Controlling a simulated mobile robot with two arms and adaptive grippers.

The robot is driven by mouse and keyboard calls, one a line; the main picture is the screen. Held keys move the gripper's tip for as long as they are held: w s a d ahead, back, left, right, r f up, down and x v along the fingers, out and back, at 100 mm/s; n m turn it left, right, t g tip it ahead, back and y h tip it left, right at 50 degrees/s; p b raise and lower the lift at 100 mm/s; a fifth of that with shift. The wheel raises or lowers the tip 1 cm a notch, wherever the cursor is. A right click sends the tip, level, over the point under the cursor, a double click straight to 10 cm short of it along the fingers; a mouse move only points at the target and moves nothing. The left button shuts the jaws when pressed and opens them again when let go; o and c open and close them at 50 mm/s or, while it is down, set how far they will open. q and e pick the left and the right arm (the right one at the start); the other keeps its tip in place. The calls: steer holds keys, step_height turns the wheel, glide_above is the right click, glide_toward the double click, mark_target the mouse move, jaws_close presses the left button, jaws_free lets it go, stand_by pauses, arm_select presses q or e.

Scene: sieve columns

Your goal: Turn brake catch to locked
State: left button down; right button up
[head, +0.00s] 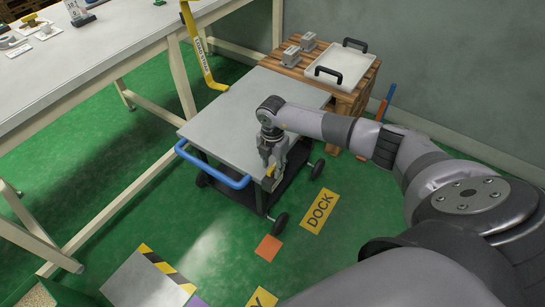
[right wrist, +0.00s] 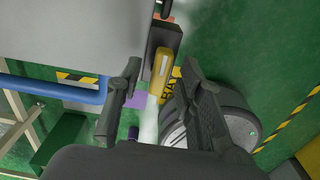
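A grey-topped cart (head: 228,107) with a blue handle (head: 213,168) stands on the green floor. In the right wrist view a yellow lever (right wrist: 160,68), which looks like the brake catch, sits on a dark block (right wrist: 163,36) at the cart's edge. My right gripper (head: 268,160) is at the cart's near right corner, pointing down. In the right wrist view its two fingers (right wrist: 161,82) are spread apart, with the lever showing between them, apart from both. In the head view the gripper mostly hides the catch. My left gripper is not in view.
A long table (head: 90,45) stands at the left. A wooden pallet stand (head: 345,103) with a white tray (head: 340,65) is behind the cart. A yellow DOCK sign (head: 319,211) and an orange square (head: 268,248) lie on the floor. Green floor is clear beside the cart.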

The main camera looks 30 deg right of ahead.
mark_target(272, 167)
step_height(272, 167, up, 12)
stand_by(0.6)
stand_by(0.4)
